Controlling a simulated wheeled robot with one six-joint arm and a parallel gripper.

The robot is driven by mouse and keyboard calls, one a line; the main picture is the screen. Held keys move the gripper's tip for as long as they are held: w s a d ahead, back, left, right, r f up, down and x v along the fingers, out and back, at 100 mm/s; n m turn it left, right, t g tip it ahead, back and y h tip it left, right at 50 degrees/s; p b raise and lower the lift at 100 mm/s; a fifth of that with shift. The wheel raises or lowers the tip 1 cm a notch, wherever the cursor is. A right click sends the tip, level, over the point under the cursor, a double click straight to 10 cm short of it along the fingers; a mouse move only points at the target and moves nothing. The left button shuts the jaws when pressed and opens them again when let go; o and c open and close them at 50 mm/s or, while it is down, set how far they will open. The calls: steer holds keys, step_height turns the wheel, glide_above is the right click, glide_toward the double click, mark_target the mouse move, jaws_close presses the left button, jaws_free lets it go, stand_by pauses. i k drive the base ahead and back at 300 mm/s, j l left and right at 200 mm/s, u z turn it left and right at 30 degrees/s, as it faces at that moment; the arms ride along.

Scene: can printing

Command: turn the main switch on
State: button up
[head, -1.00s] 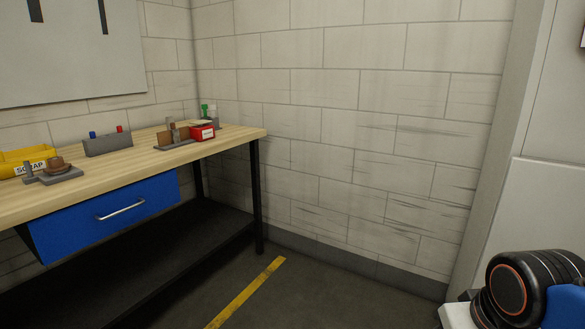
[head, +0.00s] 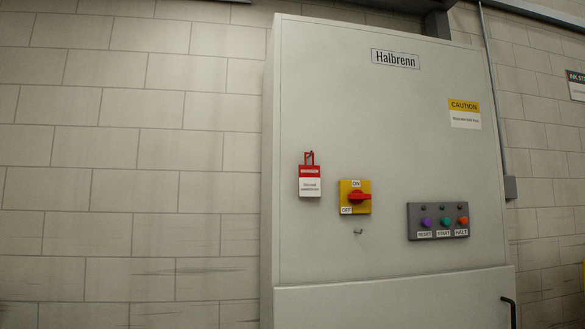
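The main switch (head: 357,197) is a red rotary handle on a yellow plate, on the front of a tall grey cabinet (head: 390,110) labelled "Halbrenn". Its handle lies horizontal, reaching to the right. The ON label (head: 356,183) is at the top of the plate and the OFF label (head: 347,210) at the lower left. A red and white tag (head: 310,182) with a red shackle-like loop hangs on the cabinet left of the switch, apart from it. A small bare hook (head: 358,232) sits below the switch. My gripper is not in view.
A grey button panel (head: 438,221) with purple, green and orange buttons labelled RESET, START and HALT is right of the switch. A yellow caution sign (head: 464,113) is above it. A black handle (head: 509,311) is at the lower right. Block wall flanks the cabinet.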

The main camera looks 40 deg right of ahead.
mark_target(356, 196)
steer(key=z, duration=1.4)
